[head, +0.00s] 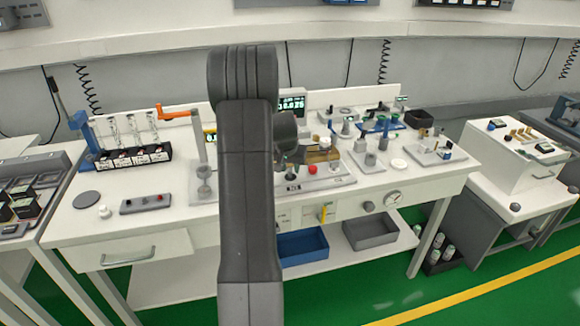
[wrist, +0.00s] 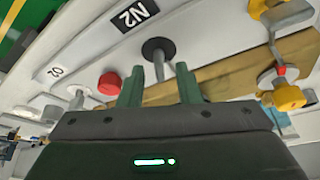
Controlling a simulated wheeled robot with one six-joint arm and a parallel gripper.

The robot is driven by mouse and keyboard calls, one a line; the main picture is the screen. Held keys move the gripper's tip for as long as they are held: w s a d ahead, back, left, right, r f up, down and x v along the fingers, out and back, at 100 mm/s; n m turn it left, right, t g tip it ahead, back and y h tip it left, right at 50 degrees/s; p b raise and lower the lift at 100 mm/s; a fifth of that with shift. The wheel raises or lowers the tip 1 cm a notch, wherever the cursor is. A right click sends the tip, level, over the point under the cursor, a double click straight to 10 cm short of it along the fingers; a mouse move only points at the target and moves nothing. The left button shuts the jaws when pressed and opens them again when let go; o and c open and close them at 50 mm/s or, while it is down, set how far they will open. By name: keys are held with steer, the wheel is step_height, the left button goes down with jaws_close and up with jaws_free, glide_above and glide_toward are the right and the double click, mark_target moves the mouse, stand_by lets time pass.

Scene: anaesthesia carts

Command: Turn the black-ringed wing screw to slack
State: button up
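The black-ringed wing screw (wrist: 158,48) shows in the wrist view as a dark round disc with a grey stem, on a pale panel beside a label reading N2. My gripper (wrist: 159,84) is open, with one green finger on each side of the stem's end. Gaps show between the stem and both fingers, and I see no contact. In the head view my own arm hides most of this spot, and I cannot make out the screw or the fingertips there.
A red knob (wrist: 109,83) sits close to the left finger. Yellow fittings (wrist: 289,97) are at the right of the wrist view. On the cart, an orange-handled lever (head: 178,113) and a flask rack (head: 132,156) stand left of my arm. A blue bin (head: 302,246) is below.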

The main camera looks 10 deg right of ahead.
jaws_close()
stand_by(0.3)
steer(key=shift+n+y, duration=0.4)
steer(key=shift+n, duration=0.8)
jaws_free()
